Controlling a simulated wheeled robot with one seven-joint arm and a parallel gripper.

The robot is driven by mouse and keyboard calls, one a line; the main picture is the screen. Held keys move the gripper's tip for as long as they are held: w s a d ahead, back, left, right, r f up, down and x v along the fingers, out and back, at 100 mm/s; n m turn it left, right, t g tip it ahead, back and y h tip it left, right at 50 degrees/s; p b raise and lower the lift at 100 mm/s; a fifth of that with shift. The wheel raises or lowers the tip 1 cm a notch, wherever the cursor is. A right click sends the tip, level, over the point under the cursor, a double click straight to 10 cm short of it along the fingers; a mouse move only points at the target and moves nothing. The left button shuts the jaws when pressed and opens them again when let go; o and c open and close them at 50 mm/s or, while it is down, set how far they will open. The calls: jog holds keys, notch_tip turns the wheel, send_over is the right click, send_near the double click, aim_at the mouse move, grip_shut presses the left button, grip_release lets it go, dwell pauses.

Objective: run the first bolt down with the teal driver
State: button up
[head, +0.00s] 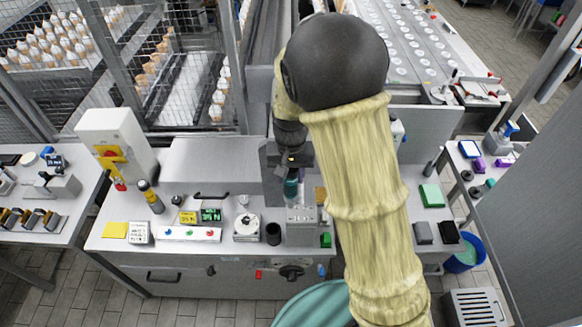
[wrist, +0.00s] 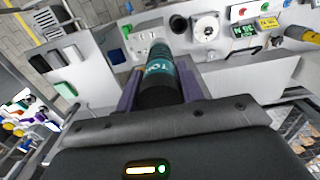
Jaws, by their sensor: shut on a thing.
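The driver points down toward a grey metal block (head: 301,213) on the bench. Its far end is close to the block, but I cannot tell whether they touch. No bolt can be made out; the driver and my arm hide part of that area.
A black cup (head: 273,233) stands just left of the block, and a small green block (head: 326,240) at its right. A dial device (head: 246,226) and a button panel (head: 190,234) are further left. Dark blocks (head: 423,232) lie right of my arm.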

aim_at(291, 193)
jog(key=shift+s, duration=0.2)
jog(key=shift+f+b, duration=2.2)
jog(key=shift+f, duration=0.5)
jog(key=shift+p, duration=0.3)
jog(key=shift+f+b, duration=0.6)
jog(key=shift+f, duration=0.35)
dwell(0.6)
jog(key=shift+s+f, duration=0.1)
dwell(1.2)
